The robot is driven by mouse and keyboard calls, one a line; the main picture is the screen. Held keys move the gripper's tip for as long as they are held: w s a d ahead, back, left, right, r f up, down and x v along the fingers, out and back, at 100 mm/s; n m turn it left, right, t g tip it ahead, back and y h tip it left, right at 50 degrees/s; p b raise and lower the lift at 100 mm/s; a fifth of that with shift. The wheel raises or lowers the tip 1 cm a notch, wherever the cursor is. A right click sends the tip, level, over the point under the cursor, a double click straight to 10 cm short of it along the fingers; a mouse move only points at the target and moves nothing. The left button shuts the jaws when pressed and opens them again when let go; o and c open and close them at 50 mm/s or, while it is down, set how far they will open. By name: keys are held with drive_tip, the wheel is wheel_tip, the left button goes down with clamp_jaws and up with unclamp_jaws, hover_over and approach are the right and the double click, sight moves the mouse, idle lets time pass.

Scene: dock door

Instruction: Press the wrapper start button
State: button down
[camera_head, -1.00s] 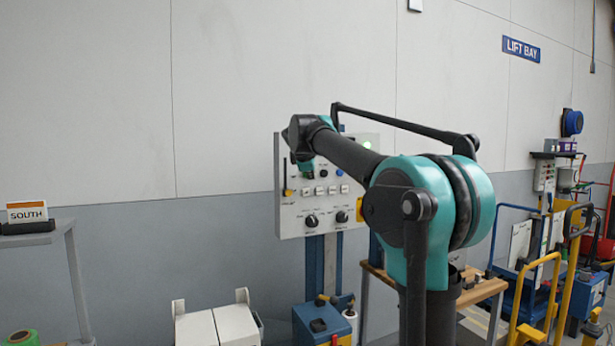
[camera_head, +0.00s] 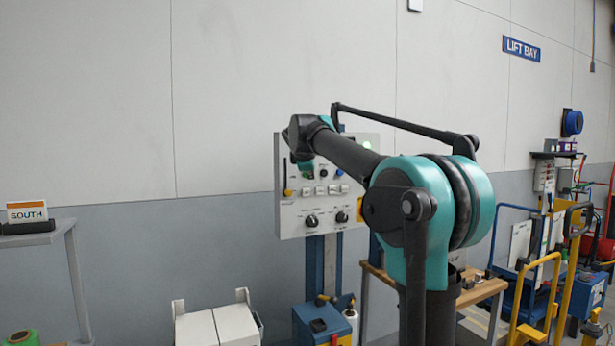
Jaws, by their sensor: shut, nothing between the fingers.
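The control panel (camera_head: 292,222) is a light grey upright box in front of the wall. It bears a row of small pale buttons (camera_head: 320,190), two black knobs (camera_head: 312,220), a blue button (camera_head: 340,172) and a yellow piece (camera_head: 289,192) at its left edge. A green light (camera_head: 367,145) glows at its upper right, beside my arm. The panel's lettering is too small to read, so I cannot tell which control is the wrapper start button. My arm reaches across the panel's upper part and hides some of it. A teal wrist part shows at its upper left; my gripper's fingers are not discernible.
A blue machine part (camera_head: 322,325) stands below the panel, with white boxes (camera_head: 217,325) to its left. A wooden bench (camera_head: 483,292) and yellow-railed carts (camera_head: 560,290) are at right.

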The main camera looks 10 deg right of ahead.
drive_tip(key=shift+w, duration=0.15)
drive_tip(key=shift+w+a, duration=0.1)
drive_tip(key=shift+w, duration=0.15)
drive_tip(key=shift+w+a, duration=0.2)
drive_tip(key=shift+w, duration=0.25)
idle(0.7)
idle(0.4)
drive_tip(key=shift+s+d, duration=0.3)
drive_tip(key=shift+s, duration=0.6)
